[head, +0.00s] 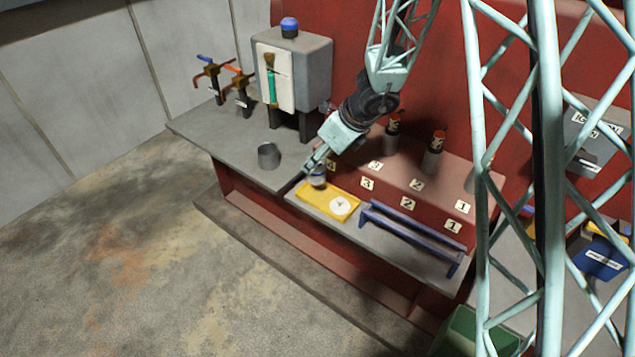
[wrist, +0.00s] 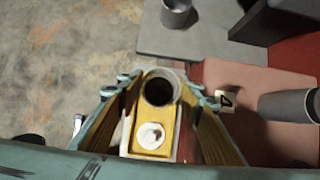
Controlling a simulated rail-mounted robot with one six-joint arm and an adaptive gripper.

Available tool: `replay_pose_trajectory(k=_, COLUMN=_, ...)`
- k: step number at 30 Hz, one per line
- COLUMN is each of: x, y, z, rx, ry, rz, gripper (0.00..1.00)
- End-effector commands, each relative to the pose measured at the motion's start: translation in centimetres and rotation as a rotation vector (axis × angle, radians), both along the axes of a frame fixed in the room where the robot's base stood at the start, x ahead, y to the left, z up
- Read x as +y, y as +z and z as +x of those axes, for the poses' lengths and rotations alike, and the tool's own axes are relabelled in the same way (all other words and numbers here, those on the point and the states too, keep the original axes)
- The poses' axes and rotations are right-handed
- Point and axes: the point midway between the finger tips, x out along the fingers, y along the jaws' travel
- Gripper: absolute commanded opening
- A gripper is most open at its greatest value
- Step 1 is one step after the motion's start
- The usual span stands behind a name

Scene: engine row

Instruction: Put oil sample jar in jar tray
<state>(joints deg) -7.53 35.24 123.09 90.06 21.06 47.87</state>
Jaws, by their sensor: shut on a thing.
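A small grey jar (head: 318,181), which looks like the oil sample jar, sits between the fingers of my gripper (head: 316,163). In the wrist view my gripper (wrist: 160,98) is shut on the jar (wrist: 160,89), whose round dark top faces the camera. A flat yellow tray (head: 313,200) with a white round disc lies on the bench shelf, beside and below the jar. It also shows in the wrist view (wrist: 152,153). I cannot tell whether the jar touches it, or whether this is the jar tray. The fingers partly hide the jar.
A grey cup (head: 268,156) stands on the left bench. A blue rail (head: 412,228) runs right of the yellow tray. Dark cylinders with orange tops (head: 433,155) stand along the red engine side. A labelled blue box (head: 603,260) is far right, behind my lattice structure.

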Motion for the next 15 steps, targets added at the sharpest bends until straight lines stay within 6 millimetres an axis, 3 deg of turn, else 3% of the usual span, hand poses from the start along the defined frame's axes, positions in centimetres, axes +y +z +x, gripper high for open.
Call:
replay_pose_trajectory(k=6, x=0.0, y=-2.7, z=0.0, rx=0.002, ry=0.000, rz=0.000, gripper=0.19)
replay_pose_trajectory(k=15, x=0.0, y=-3.3, z=0.0, rx=0.000, ry=0.000, rz=0.000, gripper=0.19)
